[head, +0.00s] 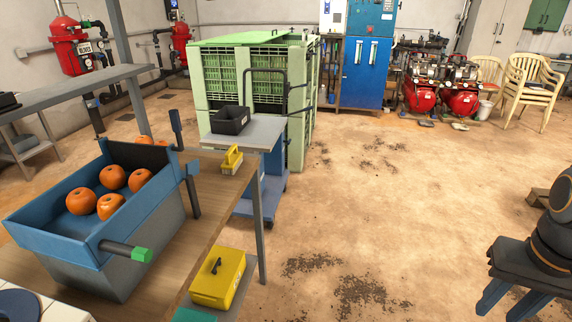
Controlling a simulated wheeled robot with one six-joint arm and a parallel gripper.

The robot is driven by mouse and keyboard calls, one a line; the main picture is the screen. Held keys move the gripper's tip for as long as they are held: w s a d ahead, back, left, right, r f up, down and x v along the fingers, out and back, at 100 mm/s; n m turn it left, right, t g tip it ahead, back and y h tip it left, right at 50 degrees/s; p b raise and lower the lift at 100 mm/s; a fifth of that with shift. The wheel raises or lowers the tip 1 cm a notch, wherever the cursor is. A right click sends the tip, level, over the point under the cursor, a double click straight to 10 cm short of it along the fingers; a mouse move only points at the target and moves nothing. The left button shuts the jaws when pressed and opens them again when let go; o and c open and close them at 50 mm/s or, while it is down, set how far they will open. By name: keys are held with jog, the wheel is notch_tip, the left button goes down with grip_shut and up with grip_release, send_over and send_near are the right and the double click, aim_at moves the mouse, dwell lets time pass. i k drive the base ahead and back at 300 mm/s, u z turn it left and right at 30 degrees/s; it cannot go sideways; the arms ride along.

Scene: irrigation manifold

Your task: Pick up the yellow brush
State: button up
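The yellow brush (232,160) lies at the far right end of the wooden bench, close to its edge. It has a yellow upper part and a paler strip along its lower side. My gripper (496,312) is at the lower right edge of the head view, with a dark body and two blue fingers. The fingers are apart with nothing visible between them. It is well to the right of the brush and nearer to the camera, over the floor.
A blue-rimmed bin (72,252) with several oranges stands on the wooden bench (212,208), left of the brush. A yellow case (218,279) sits on a lower shelf. Behind the brush, a cart (262,134) carries a black tray (230,120). Open floor (400,220) lies to the right.

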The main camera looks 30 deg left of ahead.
aim_at(234, 158)
jog(key=z, duration=0.25)
jog(key=k, duration=0.45)
jog(key=z, duration=0.5)
jog(key=i, duration=1.55)
jog(key=u, duration=1.4)
jog(key=i, duration=0.75)
jog(key=u, duration=1.15)
jog(key=i, duration=0.65)
jog(key=u, duration=0.05)
